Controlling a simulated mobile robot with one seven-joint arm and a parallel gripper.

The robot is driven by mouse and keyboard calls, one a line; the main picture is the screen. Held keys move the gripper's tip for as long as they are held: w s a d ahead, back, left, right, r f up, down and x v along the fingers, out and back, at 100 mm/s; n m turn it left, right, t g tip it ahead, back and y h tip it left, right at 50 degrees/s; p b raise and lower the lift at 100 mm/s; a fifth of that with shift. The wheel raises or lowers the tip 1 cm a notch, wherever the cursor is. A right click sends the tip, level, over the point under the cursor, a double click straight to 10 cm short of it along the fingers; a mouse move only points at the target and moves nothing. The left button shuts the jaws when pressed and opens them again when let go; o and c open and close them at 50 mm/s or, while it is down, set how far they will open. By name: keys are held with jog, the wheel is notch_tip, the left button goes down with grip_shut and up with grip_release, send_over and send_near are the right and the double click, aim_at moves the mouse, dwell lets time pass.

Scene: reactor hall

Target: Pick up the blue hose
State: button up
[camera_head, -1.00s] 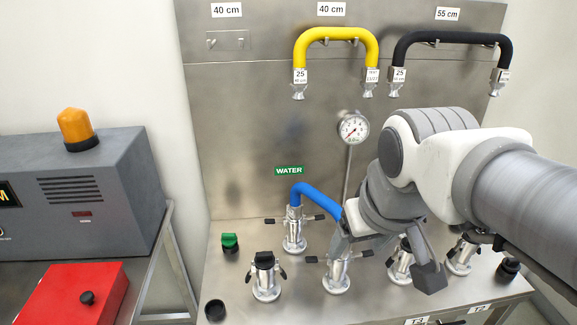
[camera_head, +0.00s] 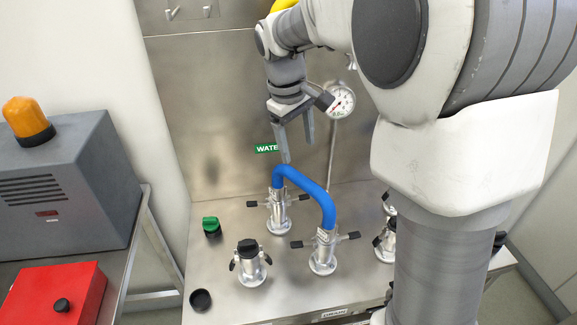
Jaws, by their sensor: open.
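The blue hose (camera_head: 312,188) arches between two metal couplings on the steel bench, its ends seated in the rear coupling (camera_head: 278,213) and the front coupling (camera_head: 324,250). My gripper (camera_head: 297,152) is open and points down above the hose's upper left bend. Its fingertips appear just above or behind the hose; the exact gap cannot be told. Nothing is between the fingers.
A pressure gauge (camera_head: 341,101) on a thin pipe stands right of my gripper. A green WATER label (camera_head: 267,148) is on the back panel. A capped coupling (camera_head: 250,262) and a green knob (camera_head: 211,226) stand at left. A red box (camera_head: 52,293) lies further left.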

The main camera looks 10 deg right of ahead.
aim_at(304, 178)
jog(key=f, duration=0.3)
jog(key=d+f, duration=0.1)
jog(key=f, duration=0.3)
jog(key=w+d+f, duration=0.1)
jog(key=f, duration=0.3)
jog(key=shift+w+d+f, duration=0.1)
jog(key=shift+w+f, duration=0.1)
jog(key=shift+f, duration=0.7)
jog(key=shift+w+d+f, duration=0.1)
jog(key=shift+w+f, duration=0.05)
jog(key=shift+f, duration=0.8)
jog(key=shift+w+d+f, duration=0.1)
jog(key=shift+w+f, duration=0.1)
jog(key=shift+f, duration=0.7)
jog(key=shift+r, duration=0.1)
grip_shut()
